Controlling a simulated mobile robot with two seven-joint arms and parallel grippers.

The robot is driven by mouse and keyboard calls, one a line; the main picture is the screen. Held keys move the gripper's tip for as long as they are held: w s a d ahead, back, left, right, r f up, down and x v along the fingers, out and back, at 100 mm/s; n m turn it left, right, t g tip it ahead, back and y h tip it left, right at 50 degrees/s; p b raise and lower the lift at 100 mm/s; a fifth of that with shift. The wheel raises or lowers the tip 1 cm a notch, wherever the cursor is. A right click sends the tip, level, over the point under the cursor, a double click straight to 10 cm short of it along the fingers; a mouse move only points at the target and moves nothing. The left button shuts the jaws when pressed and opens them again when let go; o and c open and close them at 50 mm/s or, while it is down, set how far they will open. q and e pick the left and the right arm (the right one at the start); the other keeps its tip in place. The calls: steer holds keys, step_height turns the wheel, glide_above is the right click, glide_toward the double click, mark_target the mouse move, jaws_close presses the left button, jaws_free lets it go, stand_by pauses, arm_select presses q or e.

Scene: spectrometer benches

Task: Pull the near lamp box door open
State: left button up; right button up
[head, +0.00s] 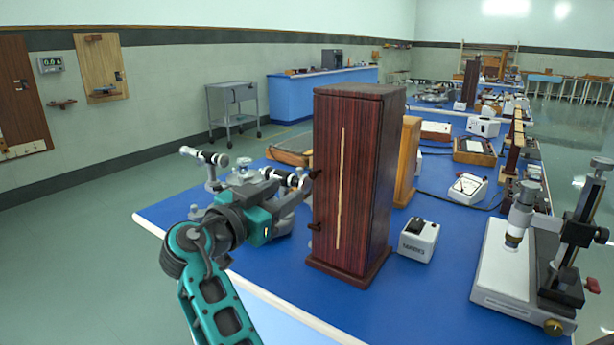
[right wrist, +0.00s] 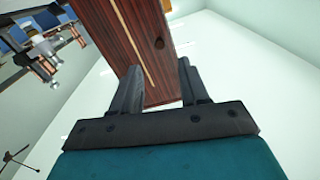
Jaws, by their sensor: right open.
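The near lamp box (head: 361,190) is a tall, dark reddish wooden box standing upright on the blue bench. It has a pale vertical strip on its front face and small dark knobs at its left edge. My right gripper (head: 298,192) is at the left side of the box, close to these knobs. I cannot tell whether the fingers touch the box. My left gripper is not in view.
The blue bench (head: 285,265) has a small white unit (head: 418,240) right of the box and a microscope-like instrument (head: 530,250) farther right. A lighter wooden box (head: 408,160) stands behind. Metal optical parts (head: 206,160) lie left. The floor at the left is clear.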

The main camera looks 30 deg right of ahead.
mark_target(311, 176)
steer(key=p+x, duration=0.1)
steer(key=x, duration=0.7)
steer(key=shift+d, duration=0.15)
jaws_close()
stand_by(0.4)
